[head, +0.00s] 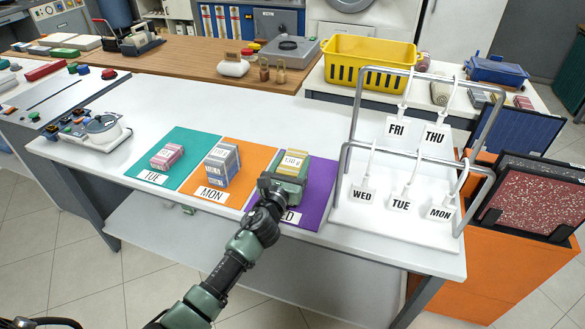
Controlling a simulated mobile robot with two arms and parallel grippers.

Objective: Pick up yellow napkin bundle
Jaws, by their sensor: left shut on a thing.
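The yellow napkin bundle (293,160) is a small block with a pale label, on or just above the purple mat (318,190); I cannot tell whether it touches the mat. My left gripper (284,182) reaches it from the front and is shut on it. The gripper hides the bundle's lower front and part of the mat's label. My right gripper is out of view.
A grey-blue bundle (222,163) stands on the orange MON mat (236,194). A pink bundle (167,157) lies on the teal TUE mat (185,142). A metal rack (353,125) with day tags stands right on the white table (300,236). A yellow basket (368,58) is behind.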

